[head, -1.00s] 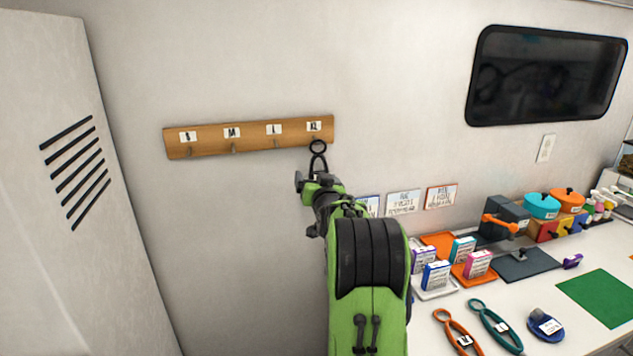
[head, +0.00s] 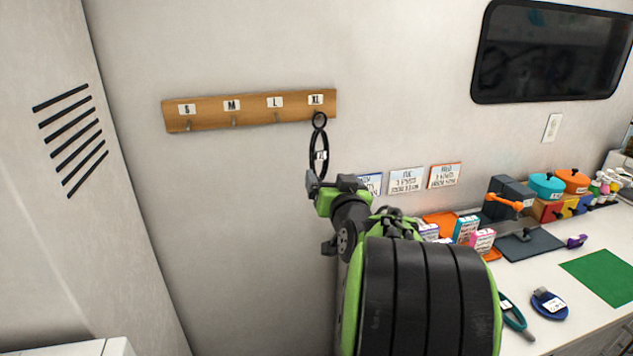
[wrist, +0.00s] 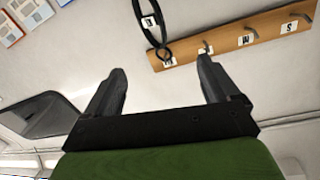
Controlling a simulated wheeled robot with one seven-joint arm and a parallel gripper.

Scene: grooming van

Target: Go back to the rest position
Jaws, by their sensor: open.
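My gripper (wrist: 163,85) is open and empty, its two dark fingers spread apart in the wrist view. In the head view my gripper (head: 328,186) is just below a black looped tool (head: 318,150) with a small white tag. The black tool hangs by its ring from the XL hook of the wooden hook board (head: 205,114) on the wall. In the wrist view the black tool (wrist: 157,28) and the board (wrist: 228,43) lie beyond the fingertips. The S, M and L hooks are bare.
A white counter (head: 565,325) at right holds boxes on trays, a green mat (head: 604,273), a blue brush (head: 549,303) and teal-handled clippers (head: 514,315). A dark window (head: 548,52) is above. A vented cabinet (head: 75,200) stands at left. Wall below the board is clear.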

